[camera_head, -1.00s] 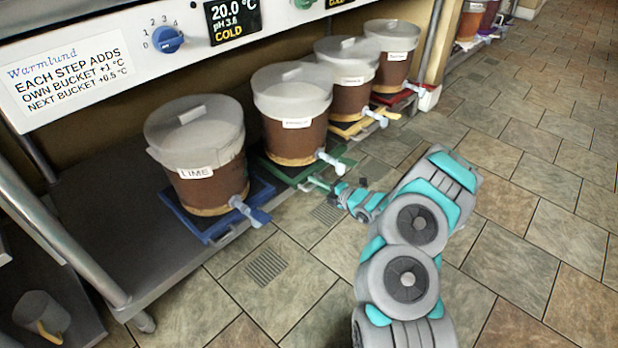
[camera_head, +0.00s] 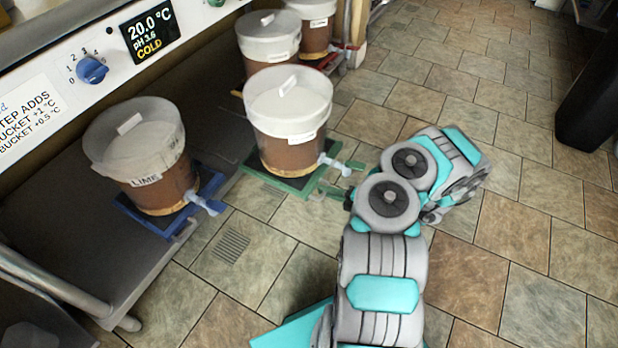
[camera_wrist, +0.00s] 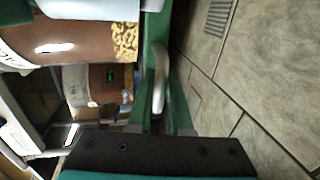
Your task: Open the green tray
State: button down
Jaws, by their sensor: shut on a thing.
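The green tray (camera_head: 293,186) stands pulled out from the shelf, over the tiled floor, with a lidded brown bucket (camera_head: 290,150) upright on it. A pale tap sticks out from the bucket's front. My gripper (camera_head: 347,197) is at the tray's front handle, shut on it; the fingertips are small and partly hidden by my arm in the head view. In the wrist view, the green tray (camera_wrist: 155,28) runs vertically above my gripper (camera_wrist: 160,122), with the bucket on its left side.
The blue tray (camera_head: 150,222) with the LIME bucket (camera_head: 158,190) sits on the shelf to the left. Other buckets (camera_head: 268,45) stand farther back. A control panel with a blue knob (camera_head: 92,70) is above the shelf. Tiled floor to the right is open, with a dark object (camera_head: 600,90) at far right.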

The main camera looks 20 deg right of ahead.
jog(key=shift+f+p+v, duration=0.15)
jog(key=shift+p+v, duration=0.1)
jog(key=shift+v, duration=0.6)
jog(key=shift+f+p+v, duration=0.2)
jog(key=shift+v, duration=0.6)
jog(key=shift+d, duration=0.1)
jog(key=c, duration=0.8)
grip_release()
jog(key=shift+c, duration=0.2)
jog(key=v, duration=0.7)
jog(key=shift+s+d, duration=0.2)
jog(key=shift+s, duration=0.15)
jog(key=shift+r, duration=0.1)
